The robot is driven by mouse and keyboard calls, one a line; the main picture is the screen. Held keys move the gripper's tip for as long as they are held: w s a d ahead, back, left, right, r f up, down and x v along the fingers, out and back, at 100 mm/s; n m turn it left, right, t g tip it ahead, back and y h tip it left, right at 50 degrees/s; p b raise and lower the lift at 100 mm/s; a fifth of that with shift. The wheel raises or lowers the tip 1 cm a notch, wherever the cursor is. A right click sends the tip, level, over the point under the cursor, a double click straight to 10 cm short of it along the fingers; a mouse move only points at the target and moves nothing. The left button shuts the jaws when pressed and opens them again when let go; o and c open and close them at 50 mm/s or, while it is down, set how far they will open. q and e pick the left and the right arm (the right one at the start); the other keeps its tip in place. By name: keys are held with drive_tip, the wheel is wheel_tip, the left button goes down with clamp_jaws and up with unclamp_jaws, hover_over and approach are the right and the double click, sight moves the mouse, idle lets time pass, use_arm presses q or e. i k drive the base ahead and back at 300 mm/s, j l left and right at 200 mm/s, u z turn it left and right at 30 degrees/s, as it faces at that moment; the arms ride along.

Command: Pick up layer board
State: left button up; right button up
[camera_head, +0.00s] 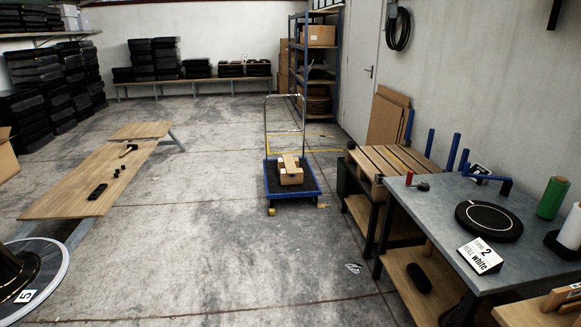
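Two brown flat boards (386,119) lean upright against the right wall, behind the slatted wooden table. A long light wood board (100,180) lies low on the left, with small dark items on it. I cannot tell for certain which of these is the layer board. Neither of my grippers is in view.
A blue trolley (308,188) with a cardboard box (291,176) stands mid-floor. The slatted table (395,158) and a grey-topped workbench (440,205) line the right. A round base (45,272) with a black cone is at lower left. The central floor (220,240) is clear.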

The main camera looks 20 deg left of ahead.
sight(290, 167)
drive_tip(key=i+j+u, duration=0.4)
drive_tip(key=i, duration=0.25)
drive_tip(key=i+j+u, duration=0.25)
drive_tip(key=i, duration=0.6)
drive_tip(key=i+j+u, duration=0.2)
drive_tip(key=i, duration=0.7)
drive_tip(key=i+l+u, duration=0.25)
drive_tip(key=i, duration=0.65)
drive_tip(key=i+l+u, duration=0.2)
drive_tip(key=i, duration=0.7)
drive_tip(key=i+j+u, duration=0.2)
drive_tip(key=i, duration=0.75)
drive_tip(key=i+j+u, duration=0.2)
drive_tip(key=i, duration=0.75)
drive_tip(key=l, duration=0.1)
